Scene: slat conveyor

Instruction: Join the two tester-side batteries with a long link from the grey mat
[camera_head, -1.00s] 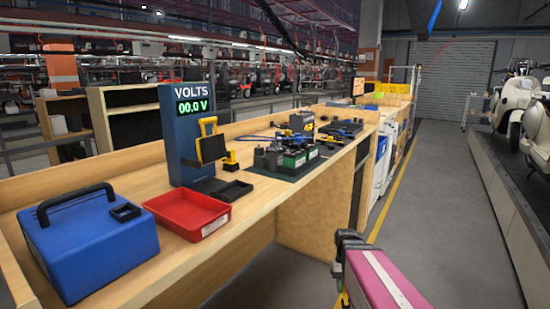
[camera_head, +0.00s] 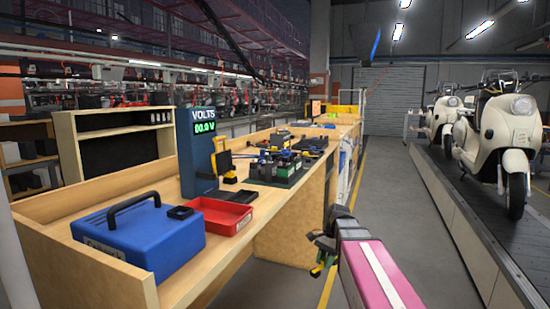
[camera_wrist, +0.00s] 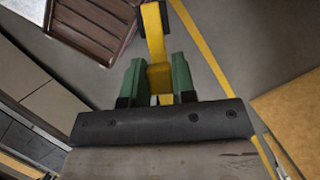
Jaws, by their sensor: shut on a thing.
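My gripper (camera_wrist: 157,92) has green fingers shut on a yellow bar with a dark end, apparently a long link (camera_wrist: 154,38). In the head view my gripper (camera_head: 322,262) is over the floor, right of and in front of the bench, apart from the batteries. The blue tester (camera_head: 198,158) stands on the bench and reads 00.0 V. A green-sided battery (camera_head: 289,171) and darker batteries stand close together right of the tester, on a dark mat. Their terminals are too small to tell apart. I cannot make out which farther mat is the grey one.
A red tray (camera_head: 220,214) and a blue case (camera_head: 140,235) lie on the near bench (camera_head: 247,230). White scooters (camera_head: 500,140) stand on the conveyor (camera_head: 465,220) at the right. The floor aisle (camera_head: 385,190) between bench and conveyor is open.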

